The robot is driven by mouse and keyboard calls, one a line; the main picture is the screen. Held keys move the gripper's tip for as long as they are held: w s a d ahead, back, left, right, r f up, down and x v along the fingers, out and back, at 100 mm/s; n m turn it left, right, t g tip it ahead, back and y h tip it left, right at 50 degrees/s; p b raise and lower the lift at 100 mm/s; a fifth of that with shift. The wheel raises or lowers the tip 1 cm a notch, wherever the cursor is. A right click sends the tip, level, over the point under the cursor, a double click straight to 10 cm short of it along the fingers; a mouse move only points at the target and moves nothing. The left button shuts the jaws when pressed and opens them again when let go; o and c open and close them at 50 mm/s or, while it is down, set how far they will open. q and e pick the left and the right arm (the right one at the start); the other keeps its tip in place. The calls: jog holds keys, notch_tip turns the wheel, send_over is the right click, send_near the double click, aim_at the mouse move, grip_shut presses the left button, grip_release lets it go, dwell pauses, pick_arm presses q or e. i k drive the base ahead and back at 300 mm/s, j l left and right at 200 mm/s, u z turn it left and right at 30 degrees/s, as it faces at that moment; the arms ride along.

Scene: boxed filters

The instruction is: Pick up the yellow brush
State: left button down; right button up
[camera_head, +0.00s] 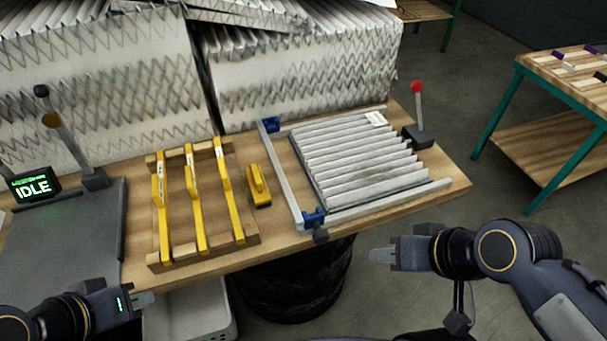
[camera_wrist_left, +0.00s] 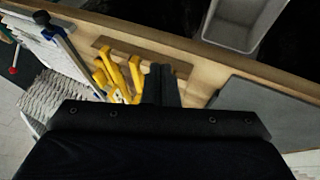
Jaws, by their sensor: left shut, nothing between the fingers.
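The yellow brush (camera_head: 258,186) lies on the wooden workbench in the head view, between a wooden rack and a pleated filter. My left gripper (camera_head: 146,299) is shut and empty near the bench's front edge, to the left of and nearer than the brush, well apart from it. In the left wrist view its fingers (camera_wrist_left: 161,73) are together, with yellow items (camera_wrist_left: 116,72) beyond them; I cannot tell which of these is the brush. My right gripper (camera_head: 376,255) is in front of the bench, right of the brush; its finger gap is unclear.
The wooden rack (camera_head: 155,258) holds three long yellow tools (camera_head: 194,205). The pleated filter (camera_head: 360,160) lies in a metal frame (camera_head: 283,185) with blue clamps. Large filter stacks (camera_head: 300,80) stand behind. An IDLE display (camera_head: 34,187) and grey plate (camera_head: 75,235) are left. A dark barrel (camera_head: 295,285) stands below.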

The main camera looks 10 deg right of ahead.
aim_at(262, 197)
jog(key=i+l+u, duration=0.1)
jog(key=l, duration=0.3)
jog(key=i+l+u, duration=0.1)
jog(key=l, duration=0.35)
jog(key=i+l+u, duration=0.1)
jog(key=l, duration=0.35)
jog(key=i+l+u, duration=0.15)
jog(key=l, duration=0.3)
